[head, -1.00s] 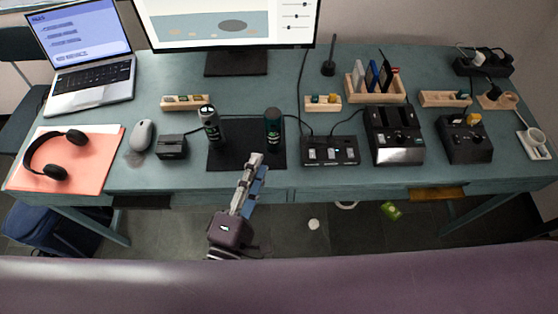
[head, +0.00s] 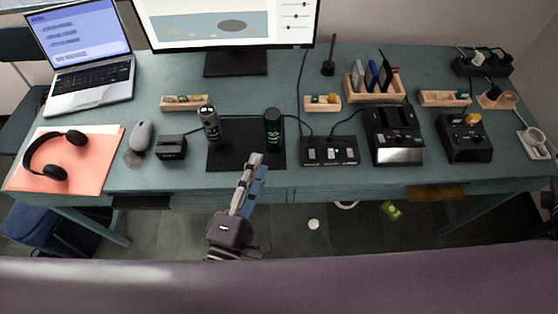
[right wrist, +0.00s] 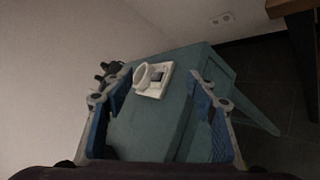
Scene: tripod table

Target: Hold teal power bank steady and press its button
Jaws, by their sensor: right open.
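A dark teal cylinder (head: 272,127), which looks like the teal power bank, stands upright on the black mat (head: 246,158). A grey and black cylinder (head: 210,124) stands at the mat's left edge. No button can be made out on the teal one. My left gripper (head: 256,160) is in front of the mat, below and left of the teal cylinder and apart from it. Its fingers show nearly edge-on, so their opening is unclear. My right gripper (right wrist: 158,88) is open and empty in the right wrist view, facing the table end; it is not in the head view.
A black box (head: 171,147) and a mouse (head: 141,135) lie left of the mat. A switch box (head: 330,150) and a black dock (head: 396,137) stand to its right.

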